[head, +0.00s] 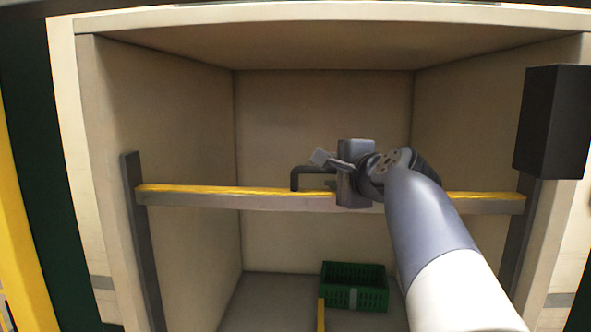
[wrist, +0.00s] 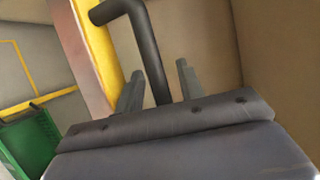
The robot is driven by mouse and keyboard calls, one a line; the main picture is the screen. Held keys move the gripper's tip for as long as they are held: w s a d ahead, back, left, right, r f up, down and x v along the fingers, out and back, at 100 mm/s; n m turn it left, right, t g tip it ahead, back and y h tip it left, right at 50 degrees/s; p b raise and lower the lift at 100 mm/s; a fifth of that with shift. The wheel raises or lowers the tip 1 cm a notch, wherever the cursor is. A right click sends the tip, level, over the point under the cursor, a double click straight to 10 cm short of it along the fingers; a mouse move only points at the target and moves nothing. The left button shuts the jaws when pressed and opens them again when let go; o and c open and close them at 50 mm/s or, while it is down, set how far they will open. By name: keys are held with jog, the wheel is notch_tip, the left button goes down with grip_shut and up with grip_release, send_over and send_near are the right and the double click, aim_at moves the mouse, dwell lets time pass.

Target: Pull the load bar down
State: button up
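The load bar (head: 235,198), yellow on top and grey on its front, spans the opening of a pale compartment. It runs roughly level between two dark side rails. A black bent handle (head: 303,170) rises from the bar near its middle. In the wrist view the handle (wrist: 146,45) runs down between the two fingers of my gripper (wrist: 160,70). The fingers stand apart, with narrow gaps beside the handle. The bar (wrist: 98,42) shows at the left there. My arm hides part of the bar in the head view.
A green crate (head: 354,290) sits on the compartment floor below the bar. A black box (head: 552,122) is at the upper right by the right rail (head: 517,245). The left rail (head: 140,240) stands at the left wall. Space under the bar at left looks clear.

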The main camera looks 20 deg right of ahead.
jog(key=shift+w, duration=0.2)
jog(key=shift+s, duration=0.15)
jog(key=shift+c, duration=0.5)
grip_shut()
